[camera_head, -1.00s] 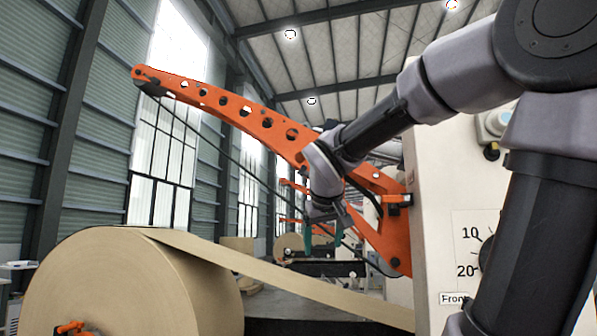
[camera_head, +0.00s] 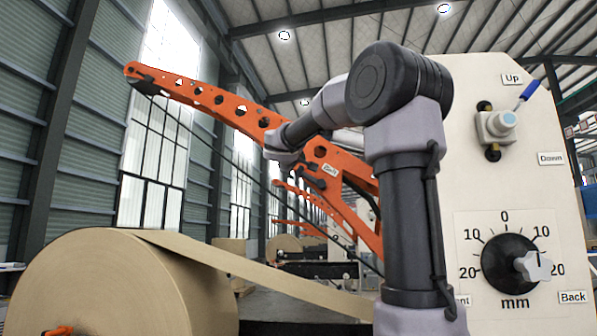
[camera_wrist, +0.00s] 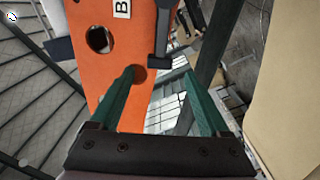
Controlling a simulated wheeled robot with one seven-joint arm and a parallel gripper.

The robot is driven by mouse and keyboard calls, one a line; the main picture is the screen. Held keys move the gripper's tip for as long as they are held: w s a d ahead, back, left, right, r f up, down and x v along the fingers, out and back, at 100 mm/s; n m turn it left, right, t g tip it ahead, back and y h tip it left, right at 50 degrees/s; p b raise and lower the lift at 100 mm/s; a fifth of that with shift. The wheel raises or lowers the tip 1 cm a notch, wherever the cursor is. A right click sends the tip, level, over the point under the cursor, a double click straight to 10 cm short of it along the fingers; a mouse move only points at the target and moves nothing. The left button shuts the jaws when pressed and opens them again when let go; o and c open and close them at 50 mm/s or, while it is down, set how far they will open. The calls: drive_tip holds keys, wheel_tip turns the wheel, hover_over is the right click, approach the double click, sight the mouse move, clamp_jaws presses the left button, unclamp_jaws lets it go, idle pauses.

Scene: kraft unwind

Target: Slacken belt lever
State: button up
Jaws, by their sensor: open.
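The orange arm (camera_head: 215,103) slants down from upper left to the machine and bears a "Belt" label (camera_head: 330,170). Beside the label is a small dark lever (camera_head: 312,178). In the wrist view, a dark lever (camera_wrist: 161,40) hangs at the edge of the orange arm (camera_wrist: 115,55), right of a label that starts with B. My gripper (camera_wrist: 160,75) is open and empty, its two green fingers pointing toward the orange arm. The lever's lower end lies between the fingertips in the picture; I cannot tell the depth gap. In the head view the fingers cannot be made out.
A large kraft roll (camera_head: 120,285) stands at lower left, with its paper web (camera_head: 250,270) running right. The cream panel (camera_head: 470,190) at right carries an Up/Down switch with a blue-tipped lever (camera_head: 528,92) and a mm dial (camera_head: 510,264). A thin dark cable (camera_head: 240,175) runs below the orange arm.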

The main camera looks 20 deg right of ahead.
sight(299, 170)
drive_tip(key=shift+x, duration=2.35)
drive_tip(key=shift+s, duration=0.1)
drive_tip(key=shift+c, duration=0.3)
clamp_jaws()
